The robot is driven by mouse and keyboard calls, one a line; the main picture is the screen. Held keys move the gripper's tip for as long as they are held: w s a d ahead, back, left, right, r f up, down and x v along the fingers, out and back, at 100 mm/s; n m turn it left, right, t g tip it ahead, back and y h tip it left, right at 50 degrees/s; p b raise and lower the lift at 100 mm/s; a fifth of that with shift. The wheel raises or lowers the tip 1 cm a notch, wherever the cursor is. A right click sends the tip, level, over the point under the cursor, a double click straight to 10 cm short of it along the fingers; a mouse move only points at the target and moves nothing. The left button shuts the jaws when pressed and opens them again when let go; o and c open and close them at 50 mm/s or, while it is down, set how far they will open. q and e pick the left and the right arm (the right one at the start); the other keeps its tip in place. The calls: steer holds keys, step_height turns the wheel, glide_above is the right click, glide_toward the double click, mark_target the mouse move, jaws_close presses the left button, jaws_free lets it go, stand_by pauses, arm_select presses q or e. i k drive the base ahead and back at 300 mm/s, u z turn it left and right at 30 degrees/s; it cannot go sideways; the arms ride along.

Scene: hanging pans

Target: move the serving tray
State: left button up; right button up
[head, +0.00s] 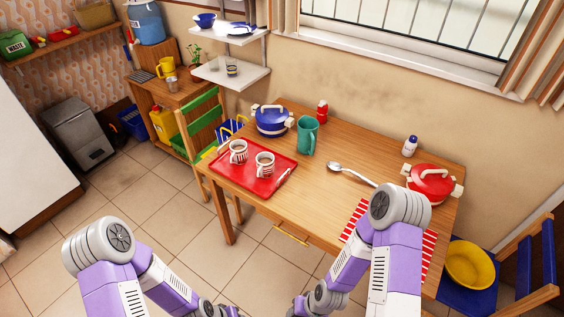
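The red serving tray (246,179) lies flat on the near left part of the wooden table (318,198). Two striped mugs stand on it, a left mug (238,152) and a right mug (265,164). A small light-coloured utensil (284,178) lies near its right edge. My two arms come in from the bottom, and their forearms run down to the lower edge of the picture.
A blue pot (272,121) and a green pitcher (307,136) stand behind the tray. A spoon (350,173), a red pot (432,183) and a striped cloth (357,219) are to the right. A green chair (201,124) stands at the table's left end. Floor before the table is clear.

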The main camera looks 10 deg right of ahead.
mark_target(244, 175)
steer(key=i, duration=0.95)
steer(key=u, duration=1.9)
steer(key=i, duration=2.25)
steer(key=z, duration=3.65)
